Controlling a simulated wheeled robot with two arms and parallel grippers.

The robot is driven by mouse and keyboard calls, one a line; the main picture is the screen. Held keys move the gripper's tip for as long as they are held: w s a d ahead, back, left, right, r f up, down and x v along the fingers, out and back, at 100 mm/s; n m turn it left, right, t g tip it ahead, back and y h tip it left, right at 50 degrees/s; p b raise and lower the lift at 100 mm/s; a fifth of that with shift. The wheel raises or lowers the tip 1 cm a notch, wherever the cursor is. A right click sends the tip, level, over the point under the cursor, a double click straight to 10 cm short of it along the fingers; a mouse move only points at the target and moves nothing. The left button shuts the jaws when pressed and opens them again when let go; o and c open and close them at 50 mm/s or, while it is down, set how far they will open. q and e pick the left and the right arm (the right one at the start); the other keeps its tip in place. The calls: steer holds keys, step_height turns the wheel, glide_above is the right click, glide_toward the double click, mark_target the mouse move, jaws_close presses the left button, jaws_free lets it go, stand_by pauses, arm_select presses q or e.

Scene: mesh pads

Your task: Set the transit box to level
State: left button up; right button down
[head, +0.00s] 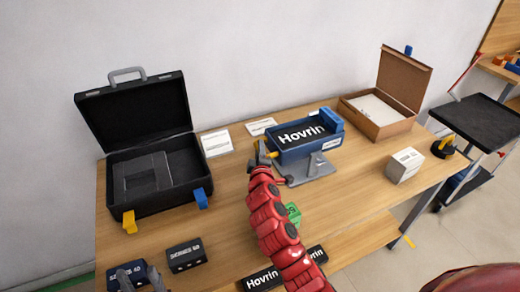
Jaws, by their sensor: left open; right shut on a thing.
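The transit box appears to be the blue open-topped box (337,121) on a grey stand (318,168), near the back middle of the table. A black panel marked "Hovrin" (300,134) shows in it. The box looks tilted; I cannot tell by how much. My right gripper (263,156) is at the box's left side, shut on a small yellow part (272,154) beside the stand, mostly hidden by the fingers. My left gripper (140,275) is open at the bottom left edge, next to the black "Series" blocks.
An open black case (120,205) stands on the left of the wooden table (225,225). An open cardboard box (392,130) stands at the back right, with a white box (404,165) before it. A dark cart (475,120) is beyond the right edge.

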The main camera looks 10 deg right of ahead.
steer(key=c, duration=1)
jaws_free()
steer(key=shift+f, duration=0.3)
steer(key=shift+o, duration=1.2)
steer(key=shift+w, duration=0.1)
steer(key=shift+r, duration=0.1)
steer(key=shift+s+a+r, duration=0.1)
steer(key=shift+s+a, duration=0.1)
steer(key=shift+s, duration=0.45)
steer(key=b+v, duration=0.2)
steer(key=v, duration=1.4)
steer(key=shift+s+d, duration=0.1)
